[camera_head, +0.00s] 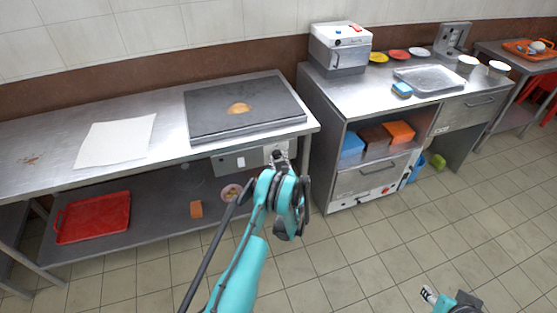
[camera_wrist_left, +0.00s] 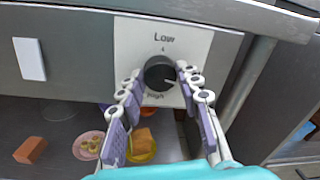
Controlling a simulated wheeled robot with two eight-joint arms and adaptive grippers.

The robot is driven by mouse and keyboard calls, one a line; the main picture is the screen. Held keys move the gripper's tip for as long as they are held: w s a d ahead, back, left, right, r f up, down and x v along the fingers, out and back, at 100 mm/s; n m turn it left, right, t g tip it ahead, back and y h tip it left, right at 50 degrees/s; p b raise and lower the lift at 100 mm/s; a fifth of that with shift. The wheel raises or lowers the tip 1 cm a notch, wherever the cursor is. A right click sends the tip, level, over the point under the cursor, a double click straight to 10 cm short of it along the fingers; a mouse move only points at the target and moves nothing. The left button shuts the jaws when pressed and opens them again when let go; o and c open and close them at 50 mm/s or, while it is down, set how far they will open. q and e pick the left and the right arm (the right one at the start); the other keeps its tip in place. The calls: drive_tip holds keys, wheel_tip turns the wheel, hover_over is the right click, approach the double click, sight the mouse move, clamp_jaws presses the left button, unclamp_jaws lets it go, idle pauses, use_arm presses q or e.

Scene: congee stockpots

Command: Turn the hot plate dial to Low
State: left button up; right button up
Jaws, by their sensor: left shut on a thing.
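The hot plate dial (camera_wrist_left: 160,74) is a round black knob on a white label plate (camera_wrist_left: 190,40). "Low" is printed above it and "High", partly covered, below it. A pale mark on the knob seems to point right and slightly down, between the two words. My left gripper (camera_wrist_left: 158,80) is shut on the dial, one finger at each side. In the head view, my left gripper (camera_head: 279,160) is at the front panel (camera_head: 238,162) under the counter edge, and it hides the dial there.
A dark flat plate (camera_head: 215,122) with a brown patch lies on the steel counter above the panel. A white sheet (camera_head: 115,143) lies left of it. A red tray (camera_head: 93,217) and an orange block (camera_head: 196,209) are on the lower shelf. A steel cabinet (camera_head: 352,181) stands close at right.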

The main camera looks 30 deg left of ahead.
use_arm(q)
drive_tip(key=n, duration=1)
drive_tip(key=shift+f+n+y, duration=0.1)
drive_tip(key=shift+n+y, duration=0.2)
drive_tip(key=shift+n, duration=0.1)
drive_tip(key=n, duration=0.5)
drive_tip(key=shift+n+y, duration=0.3)
drive_tip(key=shift+n, duration=0.1)
drive_tip(key=shift+w+n+g, duration=0.1)
drive_tip(key=shift+n+g, duration=0.3)
drive_tip(key=shift+n, duration=2.1)
drive_tip(key=o, duration=1.2)
drive_tip(key=shift+f, duration=0.1)
drive_tip(key=shift+c, duration=0.2)
